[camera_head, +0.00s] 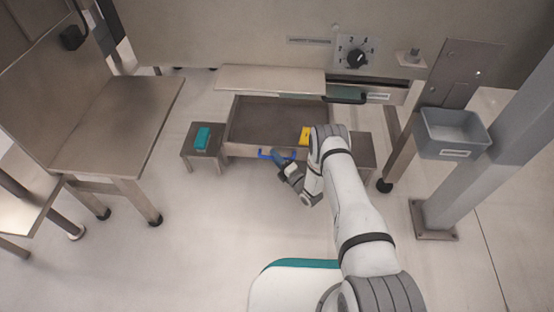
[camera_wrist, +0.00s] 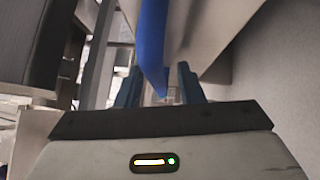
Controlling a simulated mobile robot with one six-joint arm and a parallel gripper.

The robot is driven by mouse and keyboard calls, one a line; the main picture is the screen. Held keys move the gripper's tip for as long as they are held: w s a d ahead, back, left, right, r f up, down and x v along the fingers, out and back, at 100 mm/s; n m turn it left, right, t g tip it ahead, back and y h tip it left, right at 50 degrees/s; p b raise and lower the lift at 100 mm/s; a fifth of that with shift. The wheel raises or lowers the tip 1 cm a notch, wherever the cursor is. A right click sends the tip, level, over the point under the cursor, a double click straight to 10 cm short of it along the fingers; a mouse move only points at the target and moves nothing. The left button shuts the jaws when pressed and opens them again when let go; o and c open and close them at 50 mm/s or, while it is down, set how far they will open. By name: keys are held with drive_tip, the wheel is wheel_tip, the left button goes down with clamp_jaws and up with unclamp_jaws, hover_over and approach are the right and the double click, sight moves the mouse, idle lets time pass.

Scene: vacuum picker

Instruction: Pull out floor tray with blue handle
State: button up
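The floor tray (camera_head: 232,149) is a grey metal drawer that sits pulled out from under the machine, its dark inside showing. Its blue handle (camera_head: 264,154) is on the front wall. My gripper (camera_head: 279,156) is at the right part of this handle. In the wrist view the blue handle (camera_wrist: 152,40) comes down between the two fingers of my gripper (camera_wrist: 160,90). The fingers stand apart, with a narrow gap showing on each side of the handle. A yellow object (camera_head: 305,136) is at the tray's right end, partly hidden by my arm.
A small stand (camera_head: 203,150) with a teal block (camera_head: 203,138) is left of the tray. Another stand (camera_head: 362,152) is at its right. A metal table (camera_head: 120,125) is farther left. A grey bin (camera_head: 452,130) hangs at right. The floor in front is clear.

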drive_tip(key=shift+w+a, duration=0.1)
drive_tip(key=shift+c, duration=0.3)
clamp_jaws()
